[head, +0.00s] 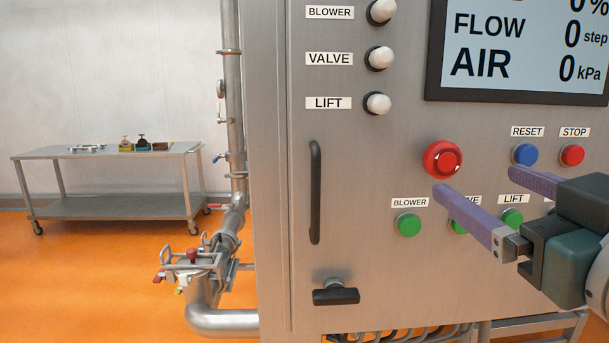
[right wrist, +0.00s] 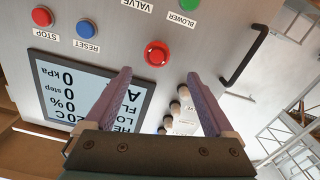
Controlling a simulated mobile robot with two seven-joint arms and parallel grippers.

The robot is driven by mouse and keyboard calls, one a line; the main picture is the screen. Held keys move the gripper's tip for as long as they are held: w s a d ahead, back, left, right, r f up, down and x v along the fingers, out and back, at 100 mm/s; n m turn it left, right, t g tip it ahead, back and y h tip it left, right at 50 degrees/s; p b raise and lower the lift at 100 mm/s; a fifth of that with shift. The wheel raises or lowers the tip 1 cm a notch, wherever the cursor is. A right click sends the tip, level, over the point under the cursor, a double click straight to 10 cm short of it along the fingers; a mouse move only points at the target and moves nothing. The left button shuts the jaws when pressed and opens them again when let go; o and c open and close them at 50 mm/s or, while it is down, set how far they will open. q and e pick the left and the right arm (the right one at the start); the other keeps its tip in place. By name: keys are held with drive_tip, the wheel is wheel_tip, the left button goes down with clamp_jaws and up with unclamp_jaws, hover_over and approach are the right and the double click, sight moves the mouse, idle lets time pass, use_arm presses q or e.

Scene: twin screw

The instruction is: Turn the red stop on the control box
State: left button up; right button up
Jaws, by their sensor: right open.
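A large round red stop knob (head: 443,159) sits on the front of the grey metal control box (head: 350,200), above the green buttons. It also shows in the right wrist view (right wrist: 157,54), ahead of the fingertips and roughly between them. A smaller red button (head: 572,155) is on the right under the label STOP; in the right wrist view it (right wrist: 42,16) is at the upper left. My right gripper (head: 476,181) is open and empty, its purple fingers spread, below and right of the large knob in the head view and apart from it. My left gripper is not in view.
A blue RESET button (head: 525,154) and green buttons (head: 408,224) surround the knob; my fingers partly cover the green row. A display (head: 520,50) is above, a black handle (head: 315,192) at left. Pipes (head: 215,320) and a metal cart (head: 110,154) stand further left.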

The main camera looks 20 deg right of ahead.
sight(448, 162)
drive_tip(key=x, duration=0.2)
drive_tip(key=p+x, duration=0.1)
drive_tip(key=x, duration=0.2)
drive_tip(key=p+x, duration=0.1)
drive_tip(key=x, duration=0.1)
drive_tip(key=shift+w+d+r, duration=0.2)
drive_tip(key=shift+d, duration=0.2)
drive_tip(key=shift+w+d+f, duration=0.1)
drive_tip(key=shift+w+f, duration=0.05)
drive_tip(key=shift+w, duration=0.55)
drive_tip(key=shift+c, duration=0.3)
drive_tip(key=shift+c, duration=1.4)
drive_tip(key=c, duration=1)
drive_tip(key=shift+c, duration=0.2)
